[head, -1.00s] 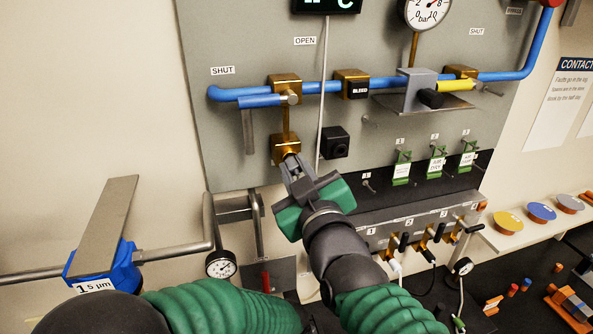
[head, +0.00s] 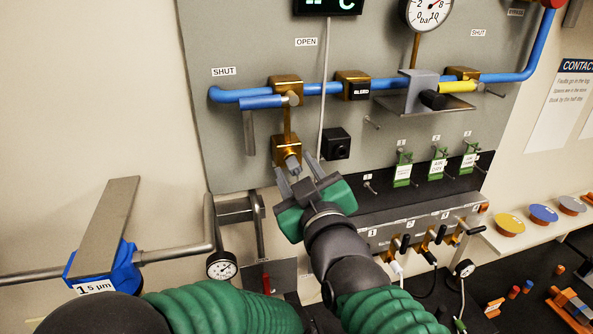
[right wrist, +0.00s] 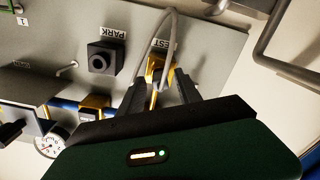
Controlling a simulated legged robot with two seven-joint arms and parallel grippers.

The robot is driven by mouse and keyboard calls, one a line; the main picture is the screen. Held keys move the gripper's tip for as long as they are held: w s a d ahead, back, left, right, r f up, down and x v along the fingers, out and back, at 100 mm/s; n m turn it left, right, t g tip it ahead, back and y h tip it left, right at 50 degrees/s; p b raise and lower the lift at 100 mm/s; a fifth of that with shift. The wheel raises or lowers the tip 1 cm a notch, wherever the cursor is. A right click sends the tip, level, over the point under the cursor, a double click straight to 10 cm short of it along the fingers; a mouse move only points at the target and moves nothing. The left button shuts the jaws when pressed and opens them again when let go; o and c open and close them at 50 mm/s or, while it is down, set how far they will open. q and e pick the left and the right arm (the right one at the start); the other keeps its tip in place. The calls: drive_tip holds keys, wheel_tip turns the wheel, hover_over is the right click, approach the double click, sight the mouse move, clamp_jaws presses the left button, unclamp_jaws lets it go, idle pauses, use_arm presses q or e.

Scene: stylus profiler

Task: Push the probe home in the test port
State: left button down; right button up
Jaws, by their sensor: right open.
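The brass test port (head: 284,148) is on the grey panel, at the lower end of a brass pipe; it also shows in the right wrist view (right wrist: 154,68), by the TEST label. The short grey probe (head: 293,163) sits at the port's lower face, its end standing out; I cannot tell how deep it is. A thin pale cable (right wrist: 171,40) loops to the port area. My right gripper (head: 295,168) is open, its fingers spread either side of the probe's end, apparently not gripping it. My left gripper is out of view; only my left arm shows.
The black park holder (head: 336,143) is just right of the port. A blue pipe (head: 320,88) crosses above. Below are a dial gauge (head: 221,265) and a ledge with several brass valves (head: 416,243). A blue block with a metal plate (head: 108,230) is at left.

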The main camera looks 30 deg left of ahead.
drive_tip(key=b+v, duration=0.3)
drive_tip(key=v, duration=0.4)
drive_tip(key=shift+b, duration=0.3)
drive_tip(key=shift+a, duration=0.1)
